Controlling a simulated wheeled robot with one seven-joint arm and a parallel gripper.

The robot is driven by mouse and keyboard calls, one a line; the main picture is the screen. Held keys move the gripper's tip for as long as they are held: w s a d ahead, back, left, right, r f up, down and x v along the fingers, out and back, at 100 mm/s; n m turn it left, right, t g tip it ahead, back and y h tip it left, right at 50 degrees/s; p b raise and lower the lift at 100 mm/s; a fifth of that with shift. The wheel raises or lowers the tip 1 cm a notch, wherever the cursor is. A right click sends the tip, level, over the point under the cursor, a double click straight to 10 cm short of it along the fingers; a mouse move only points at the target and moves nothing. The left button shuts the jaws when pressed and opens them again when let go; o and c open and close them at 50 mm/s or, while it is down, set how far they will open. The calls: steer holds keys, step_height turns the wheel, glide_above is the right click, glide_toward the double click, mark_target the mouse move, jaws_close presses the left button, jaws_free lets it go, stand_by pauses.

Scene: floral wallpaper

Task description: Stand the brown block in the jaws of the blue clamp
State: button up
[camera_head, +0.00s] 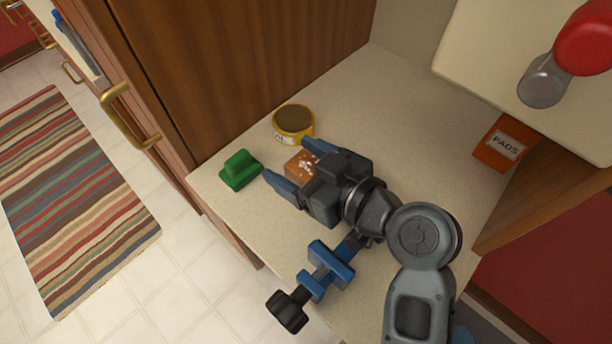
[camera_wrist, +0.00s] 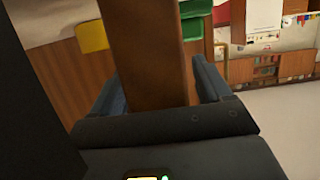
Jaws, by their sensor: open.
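The brown block (camera_head: 301,164) has white specks on its visible face and is between the fingers of my gripper (camera_head: 290,162). In the wrist view the block (camera_wrist: 149,55) rises tall between the two blue fingers (camera_wrist: 160,88), with a small gap showing on its right side. My gripper is open around it. Whether the block touches the counter is hard to tell. The blue clamp (camera_head: 331,264) lies on the counter at the front, below my gripper, with a black handle (camera_head: 288,311) toward the front edge. My arm hides part of its far end.
A green block (camera_head: 240,170) sits at the counter's left edge. A yellow tin (camera_head: 294,123) stands just behind the brown block. An orange PADS box (camera_head: 504,143) is at the right under a shelf. The back of the counter (camera_head: 385,105) is clear. A wooden cabinet (camera_head: 240,70) borders it.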

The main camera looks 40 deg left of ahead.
steer(key=shift+c, duration=0.3)
steer(key=c, duration=1.1)
